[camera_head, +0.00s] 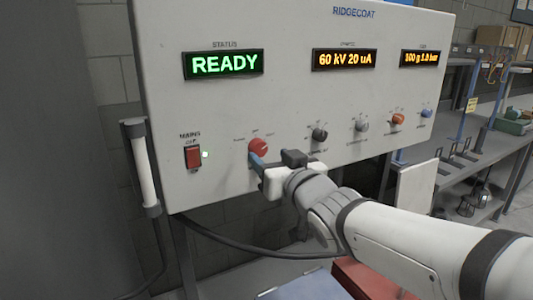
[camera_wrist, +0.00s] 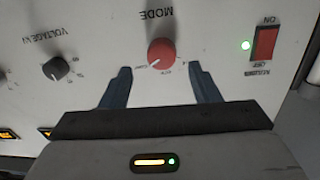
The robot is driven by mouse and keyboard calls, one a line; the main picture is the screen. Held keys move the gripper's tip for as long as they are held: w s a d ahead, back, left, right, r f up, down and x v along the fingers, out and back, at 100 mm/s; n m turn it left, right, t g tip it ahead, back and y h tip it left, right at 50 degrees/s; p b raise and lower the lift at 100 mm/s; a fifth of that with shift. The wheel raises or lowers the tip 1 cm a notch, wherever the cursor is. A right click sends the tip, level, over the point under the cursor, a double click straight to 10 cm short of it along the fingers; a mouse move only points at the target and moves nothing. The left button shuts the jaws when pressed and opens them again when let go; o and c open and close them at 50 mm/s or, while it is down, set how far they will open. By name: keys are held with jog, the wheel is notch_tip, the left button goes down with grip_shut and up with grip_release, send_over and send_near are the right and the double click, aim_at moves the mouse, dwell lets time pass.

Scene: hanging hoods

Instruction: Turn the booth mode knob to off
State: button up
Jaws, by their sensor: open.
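The red mode knob (camera_head: 258,147) sits low on the grey RIDGECOAT control panel (camera_head: 290,105). In the wrist view, where the panel appears upside down, the knob (camera_wrist: 162,53) is under the MODE lettering, with a light pointer mark on its lower left. My gripper (camera_head: 257,163) is open and empty just in front of the knob. In the wrist view its two dark blue fingers (camera_wrist: 159,72) stand apart on either side of the knob, which shows just beyond the tips. I cannot tell how far the tips are from the panel.
A red mains switch (camera_head: 193,157) with a lit green lamp is left of the knob. The black voltage knob (camera_head: 320,134) and other knobs run to the right. The green display (camera_head: 223,64) reads READY. A workbench (camera_head: 480,145) stands at right.

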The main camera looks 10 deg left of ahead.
aim_at(260, 150)
jog(key=shift+x, duration=1.75)
jog(key=shift+a, duration=0.1)
jog(key=shift+c, duration=0.4)
jog(key=c, duration=0.9)
